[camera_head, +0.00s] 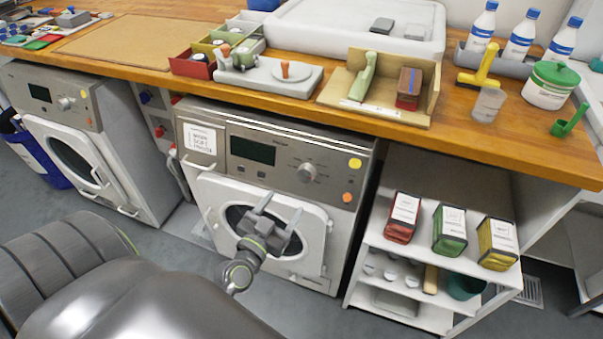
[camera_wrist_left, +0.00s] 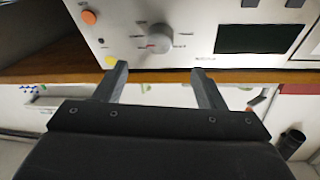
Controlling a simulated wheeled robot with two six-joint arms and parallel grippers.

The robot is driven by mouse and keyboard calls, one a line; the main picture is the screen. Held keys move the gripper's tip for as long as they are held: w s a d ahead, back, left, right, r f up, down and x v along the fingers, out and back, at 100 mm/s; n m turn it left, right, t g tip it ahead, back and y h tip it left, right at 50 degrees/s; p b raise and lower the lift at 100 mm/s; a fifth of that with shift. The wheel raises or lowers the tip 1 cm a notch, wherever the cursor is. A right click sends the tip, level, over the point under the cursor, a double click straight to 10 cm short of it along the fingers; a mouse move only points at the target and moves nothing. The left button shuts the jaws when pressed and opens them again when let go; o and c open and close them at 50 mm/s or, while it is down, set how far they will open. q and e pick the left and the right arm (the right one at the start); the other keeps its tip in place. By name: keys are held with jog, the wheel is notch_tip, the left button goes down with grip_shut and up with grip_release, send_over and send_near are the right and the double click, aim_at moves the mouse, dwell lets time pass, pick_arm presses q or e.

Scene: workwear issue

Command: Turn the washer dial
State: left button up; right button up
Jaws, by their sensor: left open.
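The middle washer (camera_head: 340,160) has a grey front with a round grey dial (camera_head: 306,172) right of its dark display (camera_head: 253,150). The dial also shows in the wrist view (camera_wrist_left: 158,38), beyond and between the fingertips, with a small red mark by its lower edge. My left gripper (camera_head: 281,204) is open and empty. In the head view it appears over the washer's round door, below and left of the dial. The fingers look apart from the dial. My right gripper is in neither view.
Another washer (camera_head: 60,110) stands to the left. A wooden counter (camera_head: 440,140) overhangs both, bearing trays, brushes and bottles. A white shelf unit (camera_head: 365,235) with red, green and yellow packs stands right of the middle washer.

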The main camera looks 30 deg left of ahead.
aim_at(304, 177)
pick_arm(q)
jog(key=w, duration=0.3)
jog(key=w+p, duration=0.1)
jog(key=w, duration=0.3)
jog(key=w+a, duration=0.1)
jog(key=w, duration=0.2)
jog(key=shift+w+a, duration=0.1)
jog(key=shift+w, duration=0.1)
jog(key=c, duration=1)
jog(key=shift+p, duration=0.3)
